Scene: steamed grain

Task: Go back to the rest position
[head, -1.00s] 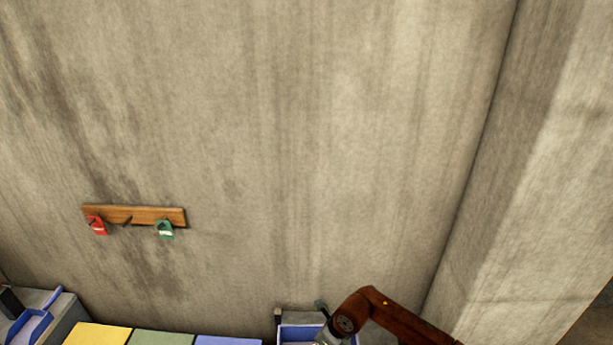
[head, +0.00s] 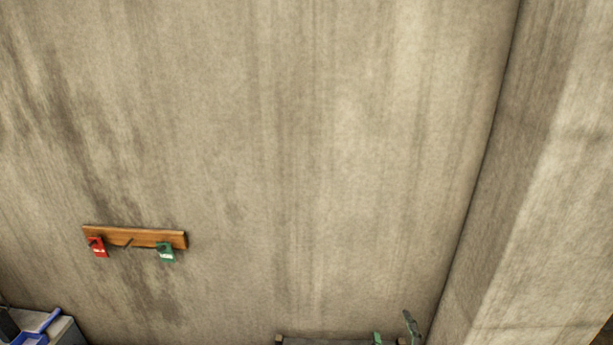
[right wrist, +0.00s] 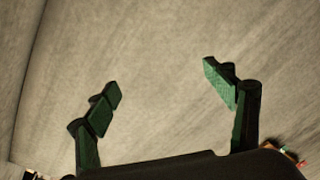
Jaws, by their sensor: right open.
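My right gripper (head: 394,332) shows only by its green fingertips at the bottom edge of the head view, right of the middle. In the right wrist view the right gripper (right wrist: 163,82) is open, with its two green-padded fingers wide apart. Nothing is between them; only the bare wall shows behind. My left gripper is not in view. The rest of my right arm is below the head view.
A streaked concrete wall (head: 300,150) fills most of the head view. A wooden rack (head: 135,237) on it holds a red tag (head: 98,247) and a green tag (head: 166,253). A blue scoop (head: 37,328) lies on a grey surface at lower left.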

